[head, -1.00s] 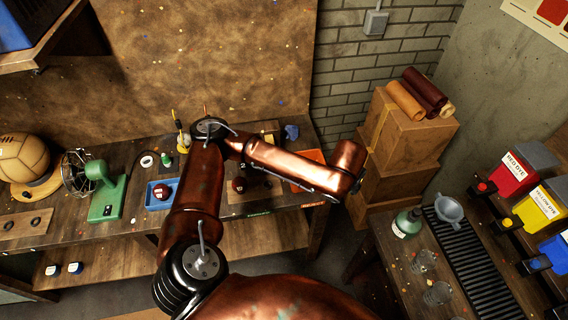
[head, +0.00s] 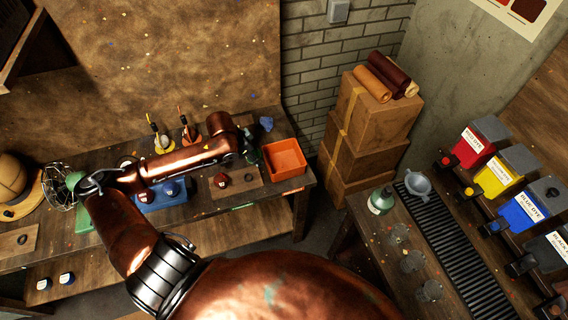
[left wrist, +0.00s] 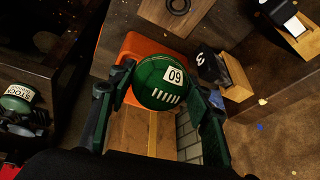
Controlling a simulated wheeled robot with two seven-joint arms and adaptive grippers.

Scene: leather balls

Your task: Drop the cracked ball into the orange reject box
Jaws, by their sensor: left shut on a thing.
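My left gripper (left wrist: 163,78) is shut on a green ball (left wrist: 158,92) with a white number label and a row of white stitches. No crack can be made out on the side that shows. In the head view the gripper (head: 252,154) is small and dark, at the left edge of the orange box (head: 284,158); the ball cannot be clearly told there. The orange box looks empty in the head view. In the left wrist view, the box (left wrist: 140,46) shows partly behind the ball. My right gripper is not in view.
A blue tray (head: 172,197) lies further left, partly behind my arm. Stacked cardboard boxes (head: 365,130) stand right of the bench.

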